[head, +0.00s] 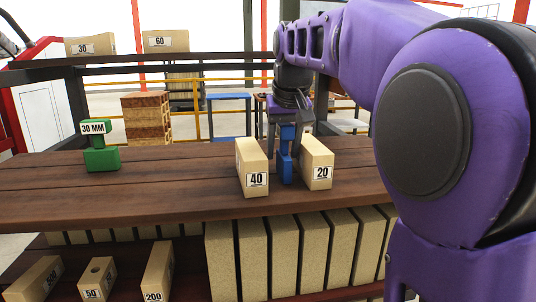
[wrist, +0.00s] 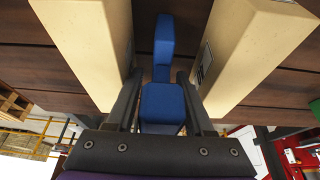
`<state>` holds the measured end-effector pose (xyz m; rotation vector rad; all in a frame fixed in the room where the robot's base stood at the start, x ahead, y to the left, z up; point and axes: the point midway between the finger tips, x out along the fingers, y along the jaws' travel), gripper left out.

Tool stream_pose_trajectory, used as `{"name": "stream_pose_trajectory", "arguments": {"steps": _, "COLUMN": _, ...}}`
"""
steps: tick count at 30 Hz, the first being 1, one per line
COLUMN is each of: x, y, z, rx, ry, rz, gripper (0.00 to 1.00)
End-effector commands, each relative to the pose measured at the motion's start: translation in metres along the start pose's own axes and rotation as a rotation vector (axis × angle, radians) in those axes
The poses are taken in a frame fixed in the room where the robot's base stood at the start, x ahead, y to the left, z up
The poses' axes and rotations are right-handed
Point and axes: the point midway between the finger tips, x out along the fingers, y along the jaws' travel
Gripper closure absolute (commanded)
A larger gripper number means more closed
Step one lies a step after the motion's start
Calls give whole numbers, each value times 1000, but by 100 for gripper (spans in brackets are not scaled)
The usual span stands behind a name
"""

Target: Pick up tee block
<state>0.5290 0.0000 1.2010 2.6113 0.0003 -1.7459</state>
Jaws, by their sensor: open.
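A blue block (head: 285,168) stands upright on the brown plank table between two beige bricks, one marked 40 (head: 252,168) and one marked 20 (head: 316,162). It looks like the tee block, with a narrow part and a wider part in the wrist view (wrist: 162,104). My gripper (head: 284,150) is over it, pointing down. In the wrist view its open fingers (wrist: 159,80) are on either side of the blue block, with a small gap visible on each side. The block's lower part is partly hidden in the head view.
The beige bricks stand close outside my fingers on both sides. A green block labelled 30 MM (head: 101,158) stands at the table's left. Bricks marked 30 (head: 90,46) and 60 (head: 166,41) sit on the rear shelf. More bricks stand below the table.

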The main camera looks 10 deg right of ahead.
Motion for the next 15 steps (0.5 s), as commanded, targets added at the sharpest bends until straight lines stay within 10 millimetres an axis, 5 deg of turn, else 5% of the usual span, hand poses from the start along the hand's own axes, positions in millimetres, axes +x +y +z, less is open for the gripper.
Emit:
{"name": "stream_pose_trajectory", "arguments": {"steps": 6, "x": 0, "y": 0, "z": 0, "rx": 0, "ry": 1, "rz": 0, "gripper": 49}}
{"name": "stream_pose_trajectory", "arguments": {"steps": 15, "x": 0, "y": 0, "z": 0, "rx": 0, "ry": 1, "rz": 0, "gripper": 100}}
